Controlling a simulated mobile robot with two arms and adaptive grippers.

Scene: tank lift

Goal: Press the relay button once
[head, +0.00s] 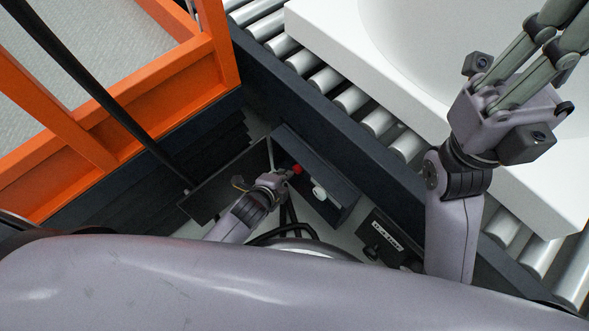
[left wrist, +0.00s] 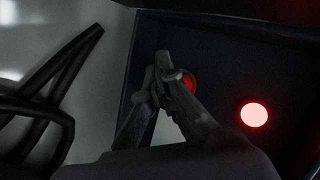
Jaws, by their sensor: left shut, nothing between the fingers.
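The red button (head: 298,168) sits on the sloped face of a dark control box (head: 340,182). In the left wrist view the red button (left wrist: 190,82) is partly hidden behind my fingers. My left gripper (head: 284,177) is shut and empty, with its fingertips right at the red button; I cannot tell whether they touch or press it. The fingertips also show in the left wrist view (left wrist: 163,62). Beside the button is a round lamp (left wrist: 254,115), glowing pinkish red there and pale in the head view (head: 318,192). My right gripper (head: 535,60) is over a white block, its fingertips cut off.
The large white block (head: 330,35) rests on a roller conveyor (head: 350,99) beyond the box. An orange frame (head: 215,60) stands at left. A dark labelled box (head: 385,238) lies right of the control box. Black cables (left wrist: 40,100) hang near the left gripper.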

